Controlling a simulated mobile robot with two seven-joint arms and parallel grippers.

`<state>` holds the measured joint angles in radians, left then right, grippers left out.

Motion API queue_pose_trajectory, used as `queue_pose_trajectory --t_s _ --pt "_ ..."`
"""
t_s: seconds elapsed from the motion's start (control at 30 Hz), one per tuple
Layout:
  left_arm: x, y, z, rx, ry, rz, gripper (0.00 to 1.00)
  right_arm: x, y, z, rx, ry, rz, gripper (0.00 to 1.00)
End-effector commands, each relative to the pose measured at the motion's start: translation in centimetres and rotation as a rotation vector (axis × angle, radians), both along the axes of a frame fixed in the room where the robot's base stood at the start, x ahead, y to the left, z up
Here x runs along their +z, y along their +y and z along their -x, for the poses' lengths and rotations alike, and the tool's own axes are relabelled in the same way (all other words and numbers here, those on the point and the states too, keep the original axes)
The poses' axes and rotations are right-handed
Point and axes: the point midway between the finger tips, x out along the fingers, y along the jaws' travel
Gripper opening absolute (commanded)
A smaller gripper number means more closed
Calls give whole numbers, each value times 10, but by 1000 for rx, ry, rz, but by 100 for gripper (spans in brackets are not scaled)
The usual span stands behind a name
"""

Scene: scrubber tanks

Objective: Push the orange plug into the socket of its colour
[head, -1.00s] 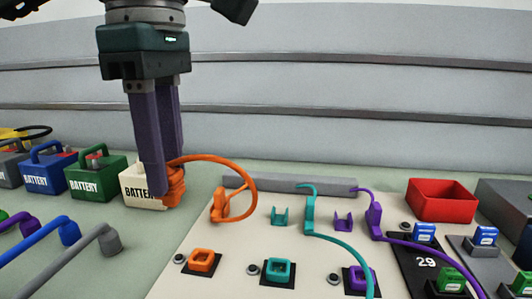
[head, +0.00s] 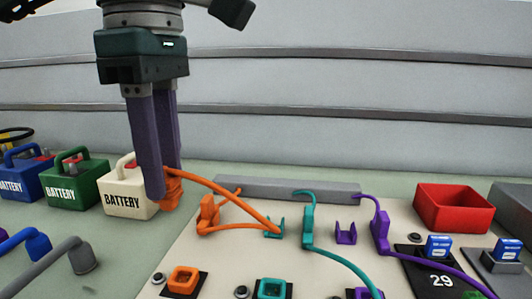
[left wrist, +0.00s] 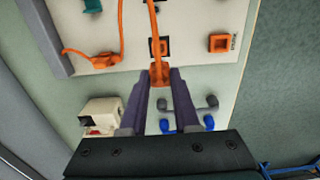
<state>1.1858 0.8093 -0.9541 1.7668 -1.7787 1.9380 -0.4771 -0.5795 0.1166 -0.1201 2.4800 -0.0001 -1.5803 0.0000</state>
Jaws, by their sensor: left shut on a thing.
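My left gripper (head: 163,195) is shut on the orange plug (head: 171,192). The gripper points down, in front of the right side of the cream battery in the head view. In the left wrist view the plug (left wrist: 159,75) sits between the fingertips (left wrist: 160,82), with its orange cable running up from it. The orange socket (head: 182,280) is on a dark plate on the pale board, below and slightly right of the plug in the head view. The plug is apart from it. The cable hides part of the dark plate in the left wrist view. My right gripper is not in view.
An orange holder (head: 207,214) stands on the board, with a teal socket (head: 271,289) and teal (head: 308,226) and purple (head: 379,228) plugs to the right. The cream battery (head: 128,195) is close left. An orange square frame (left wrist: 221,42) shows in the left wrist view.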

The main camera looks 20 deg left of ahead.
Motion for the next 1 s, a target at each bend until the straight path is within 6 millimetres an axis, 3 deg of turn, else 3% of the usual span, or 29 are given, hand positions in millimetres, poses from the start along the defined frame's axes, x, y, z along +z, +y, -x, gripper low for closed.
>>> queue_pose_trajectory --t_s 0.1,1.0 --pt "-16 0 0 0 0 -1 0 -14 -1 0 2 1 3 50" --pt "-91 0 0 0 0 0 0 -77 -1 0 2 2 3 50"
